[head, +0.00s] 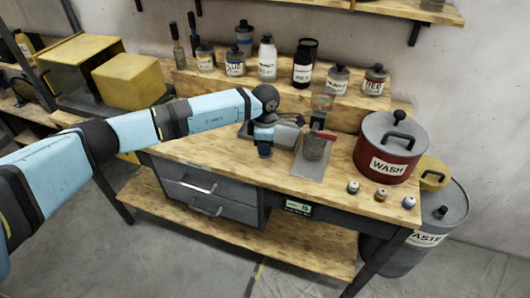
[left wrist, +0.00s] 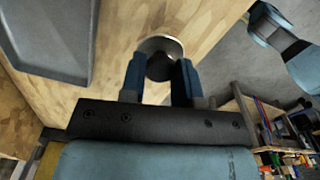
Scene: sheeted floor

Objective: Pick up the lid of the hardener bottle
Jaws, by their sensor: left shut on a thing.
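My left gripper (head: 264,151) is low over the front of the workbench, left of the scale-like grey plate. In the left wrist view its two blue fingers (left wrist: 160,80) are shut on a small round grey, lid-like thing (left wrist: 160,45), dark in its middle. In the head view the gripper hides that thing, so I cannot tell whether it touches the bench. Several labelled bottles stand on the raised shelf, among them a white bottle (head: 267,62) and a grey bottle (head: 337,82). I cannot read which one is the hardener. My right gripper is not in view.
Yellow boxes (head: 139,80) lie left. The bench's front left is clear.

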